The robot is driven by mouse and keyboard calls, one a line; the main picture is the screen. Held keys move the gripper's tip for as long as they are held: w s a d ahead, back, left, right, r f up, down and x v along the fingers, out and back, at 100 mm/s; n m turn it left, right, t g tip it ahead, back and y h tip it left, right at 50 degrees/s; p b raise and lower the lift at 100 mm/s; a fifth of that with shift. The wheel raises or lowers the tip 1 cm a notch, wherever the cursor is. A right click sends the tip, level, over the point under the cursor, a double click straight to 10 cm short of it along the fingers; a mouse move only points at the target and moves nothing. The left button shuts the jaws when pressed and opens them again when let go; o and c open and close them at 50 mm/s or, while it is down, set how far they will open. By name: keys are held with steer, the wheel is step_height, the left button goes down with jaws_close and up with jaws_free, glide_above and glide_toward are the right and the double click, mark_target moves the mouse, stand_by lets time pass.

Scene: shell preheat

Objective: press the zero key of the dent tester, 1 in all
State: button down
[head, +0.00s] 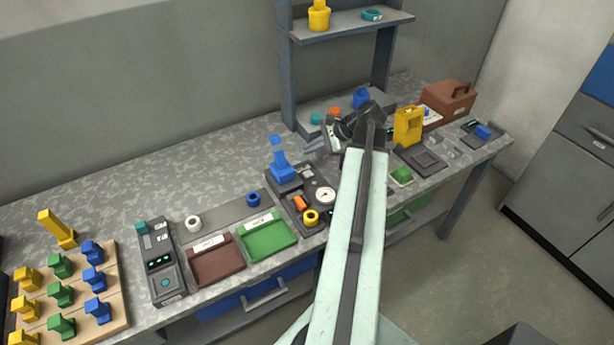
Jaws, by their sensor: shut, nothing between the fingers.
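My gripper (313,147) is shut and empty, held above the back middle of the bench. Its fingers point left. A dark instrument (165,283) with small lit cyan displays and a round teal button (166,283) stands at the left of the bench. A black unit (296,207) with a blue lever-like part (281,165), a white dial gauge (325,196), an orange part and a yellow ring sits near the middle. I cannot tell for sure which of the two is the dent tester, and no key label is readable. My gripper is apart from both.
A brown tray (216,279) and a green tray (268,256) lie between the two. A wooden board (117,325) with several coloured pieces is at the front left. A yellow holder (407,125) and a brown box (449,101) stand right of my arm. A shelf (350,27) rises behind.

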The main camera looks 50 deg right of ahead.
mark_target(311, 174)
step_height(311, 174, down, 8)
steer(key=b, duration=0.6)
steer(key=shift+r+b, duration=0.2)
steer(key=shift+b, duration=0.15)
stand_by(1.3)
steer(key=shift+f+b, duration=0.35)
steer(key=shift+f+b, duration=0.45)
stand_by(0.4)
stand_by(0.3)
steer(key=shift+r+p, duration=0.85)
step_height(311, 174, up, 5)
steer(key=p, duration=0.5)
steer(key=shift+r, duration=0.15)
